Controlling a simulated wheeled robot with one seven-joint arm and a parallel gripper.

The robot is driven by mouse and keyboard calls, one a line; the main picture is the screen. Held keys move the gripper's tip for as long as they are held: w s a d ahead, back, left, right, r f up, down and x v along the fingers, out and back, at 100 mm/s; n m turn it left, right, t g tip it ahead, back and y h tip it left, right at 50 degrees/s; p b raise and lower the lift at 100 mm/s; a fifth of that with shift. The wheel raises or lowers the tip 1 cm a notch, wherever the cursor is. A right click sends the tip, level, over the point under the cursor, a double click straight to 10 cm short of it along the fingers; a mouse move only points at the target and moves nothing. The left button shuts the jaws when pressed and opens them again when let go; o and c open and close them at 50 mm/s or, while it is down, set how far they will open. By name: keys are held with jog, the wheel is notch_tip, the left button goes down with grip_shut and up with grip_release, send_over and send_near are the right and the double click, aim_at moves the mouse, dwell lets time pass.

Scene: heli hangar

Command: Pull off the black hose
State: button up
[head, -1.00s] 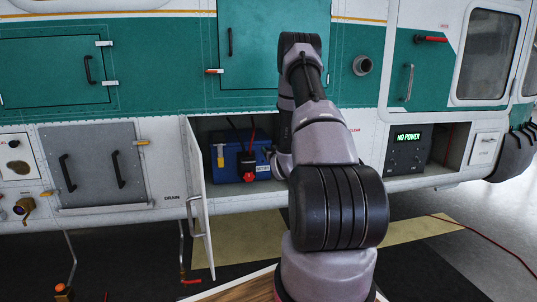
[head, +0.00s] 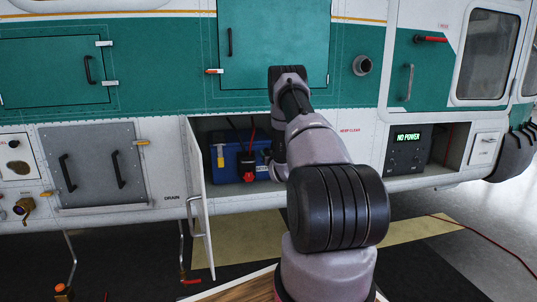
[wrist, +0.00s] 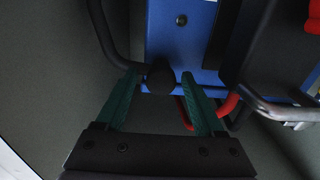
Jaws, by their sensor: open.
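The black hose (wrist: 107,38) curves down along the left of the blue box in the wrist view. It ends in a dark round fitting (wrist: 160,76) at the lower edge of the blue box (wrist: 180,40). My gripper (wrist: 163,80) is open, with one green finger on each side of this fitting. I cannot tell whether the fingers touch it. In the head view the blue box (head: 232,166) sits in the open lower bay, and my arm hides most of the gripper. A dark line (head: 231,122) above the box may be the hose.
A red hose (wrist: 229,105) passes close to the right finger. A dark block with a metal handle (wrist: 275,108) stands to the right. The bay's open door (head: 200,200) is left of my arm.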

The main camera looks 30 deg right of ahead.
jog(key=shift+w, duration=0.25)
grip_shut()
dwell(1.4)
